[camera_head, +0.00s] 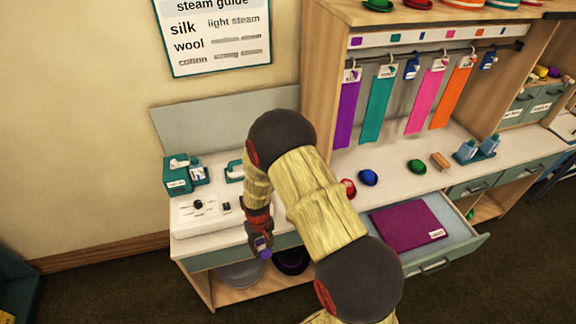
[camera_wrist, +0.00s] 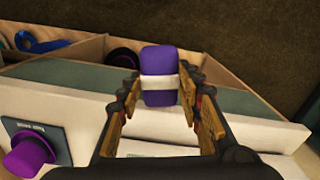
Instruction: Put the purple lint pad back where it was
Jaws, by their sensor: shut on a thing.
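The purple lint pad (camera_wrist: 158,62) has a white band around its middle. My gripper (camera_wrist: 159,92) is shut on it, with one finger on each side in the wrist view. In the head view, my gripper (camera_head: 261,238) hangs at the counter's front edge, and the purple pad (camera_head: 264,251) shows at its tip. The card's text is too small to read.
The counter (camera_head: 345,150) holds a white box (camera_head: 196,216) with dark knobs, teal holders (camera_head: 178,176), and small coloured balls (camera_head: 368,177). An open drawer at right holds a purple cloth (camera_head: 408,227). Hats (camera_head: 291,261) lie below the counter. Coloured strips (camera_head: 377,105) hang on a rail.

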